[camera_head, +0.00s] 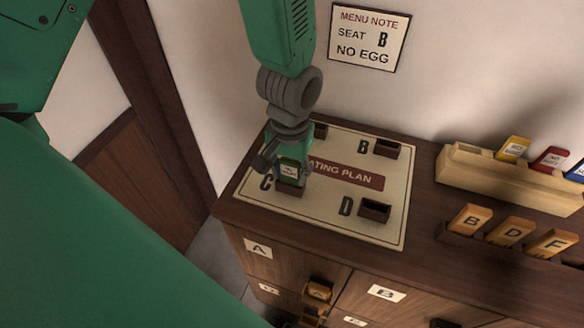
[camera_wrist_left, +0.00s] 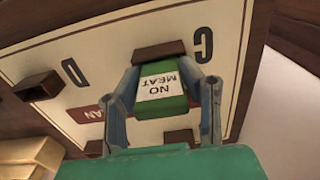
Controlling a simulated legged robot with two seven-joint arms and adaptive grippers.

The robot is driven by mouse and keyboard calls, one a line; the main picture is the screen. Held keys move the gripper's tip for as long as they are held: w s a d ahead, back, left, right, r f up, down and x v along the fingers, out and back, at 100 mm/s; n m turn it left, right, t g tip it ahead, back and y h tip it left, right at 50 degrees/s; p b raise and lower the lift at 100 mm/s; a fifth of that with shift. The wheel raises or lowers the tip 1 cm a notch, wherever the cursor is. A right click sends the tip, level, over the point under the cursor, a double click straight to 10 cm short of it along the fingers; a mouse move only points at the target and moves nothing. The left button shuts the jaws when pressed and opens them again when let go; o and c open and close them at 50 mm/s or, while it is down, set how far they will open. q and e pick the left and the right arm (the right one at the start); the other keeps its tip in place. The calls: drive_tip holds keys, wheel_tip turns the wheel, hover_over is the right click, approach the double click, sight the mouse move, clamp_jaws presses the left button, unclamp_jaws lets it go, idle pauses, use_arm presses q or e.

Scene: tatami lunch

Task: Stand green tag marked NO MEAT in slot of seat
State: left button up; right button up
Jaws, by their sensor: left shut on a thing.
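The green tag (camera_wrist_left: 165,103) has a white label reading NO MEAT and is between the fingers of my left gripper (camera_wrist_left: 165,100). In the head view the left gripper (camera_head: 288,166) is over the slot block of seat C (camera_head: 290,189), with the tag (camera_head: 288,174) upright there. In the wrist view the tag's far end meets the brown seat C block (camera_wrist_left: 158,50); I cannot tell how deep it sits. The seating plan board (camera_head: 330,214) also has slot blocks at B (camera_head: 386,149) and D (camera_head: 375,209). My right gripper is not in view.
A wall note (camera_head: 369,37) reads MENU NOTE, SEAT B, NO EGG. A wooden rack (camera_head: 500,180) at the right holds yellow, red and blue tags. Orange lettered tags (camera_head: 510,232) stand in front of it. Drawers (camera_head: 345,290) are below the cabinet's front edge.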

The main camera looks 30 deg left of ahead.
sight(290, 161)
use_arm(q)
drive_tip(key=o, duration=1.7)
drive_tip(key=shift+c, duration=0.2)
drive_tip(key=shift+r+p, duration=1.3)
drive_tip(key=shift+r, duration=0.1)
drive_tip(key=shift+r+p, duration=0.3)
drive_tip(key=shift+r, duration=1.8)
drive_tip(key=shift+s, duration=0.1)
